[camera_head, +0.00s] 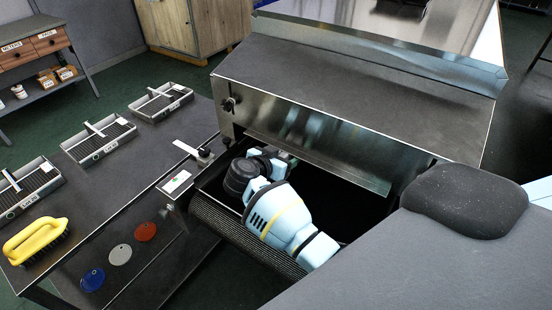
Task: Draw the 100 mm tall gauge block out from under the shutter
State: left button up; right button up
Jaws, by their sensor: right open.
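The tunnel dryer's metal shutter (330,160) hangs across the dark opening in the middle of the head view. My right arm reaches in from the lower right over the mesh belt (240,238). My right gripper (284,160) is at the shutter's lower edge, towards its left end, and is open. Its fingers are small and mostly hidden by my wrist and the shadow. A small greenish patch shows beside them; I cannot tell what it is. I cannot make out the 100 mm gauge block. My left gripper is not in view.
The dryer hood (350,75) stands over the opening.

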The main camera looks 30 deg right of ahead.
jog(key=shift+w+d+f, duration=0.1)
jog(key=shift+d, duration=0.15)
grip_shut()
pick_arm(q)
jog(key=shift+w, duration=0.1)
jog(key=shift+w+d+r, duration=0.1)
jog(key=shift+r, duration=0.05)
pick_arm(e)
jog(key=shift+a, duration=0.2)
jog(key=shift+a, duration=0.15)
jog(key=shift+s+a, duration=0.25)
jog(key=shift+a, duration=0.05)
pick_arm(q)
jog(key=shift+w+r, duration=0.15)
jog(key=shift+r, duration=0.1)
pick_arm(e)
jog(key=shift+a, duration=0.15)
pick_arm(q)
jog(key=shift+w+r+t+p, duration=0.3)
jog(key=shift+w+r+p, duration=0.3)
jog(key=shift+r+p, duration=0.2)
pick_arm(e)
jog(key=shift+s+a, duration=0.3)
jog(key=shift+a, duration=0.35)
jog(key=shift+s+a, duration=0.25)
jog(key=shift+a, duration=0.35)
jog(key=shift+s+a, duration=0.3)
jog(key=shift+a, duration=0.35)
